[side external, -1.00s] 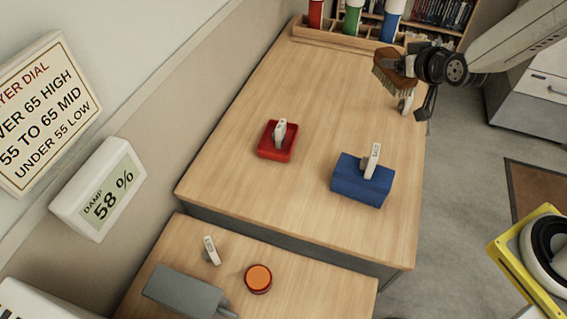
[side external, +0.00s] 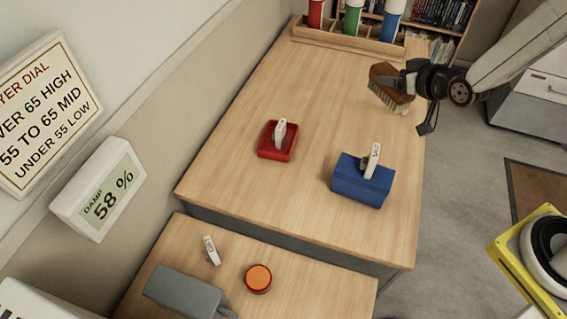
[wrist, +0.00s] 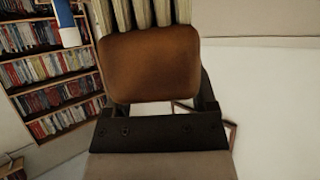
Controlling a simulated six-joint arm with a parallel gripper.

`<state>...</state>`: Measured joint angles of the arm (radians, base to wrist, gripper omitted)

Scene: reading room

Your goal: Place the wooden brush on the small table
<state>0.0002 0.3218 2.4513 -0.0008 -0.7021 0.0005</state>
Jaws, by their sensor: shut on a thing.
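The wooden brush (side external: 385,75) has a brown back and pale bristles. My gripper (side external: 402,82) is shut on it and holds it above the far right part of the large table. In the wrist view the brush's brown back (wrist: 150,65) fills the space between the fingers, with bristles at the top of the picture. The small table (side external: 320,289) is the lower wooden surface at the front, far from my gripper. It bears a grey box (side external: 185,290), an orange round piece (side external: 258,278) and a white tag (side external: 211,250).
On the large table (side external: 260,205) stand a red tray (side external: 277,152) and a blue block (side external: 362,190), each with a white tag. A wooden rack (side external: 345,40) with red, green and blue cylinders is at the back. The small table's right part is clear.

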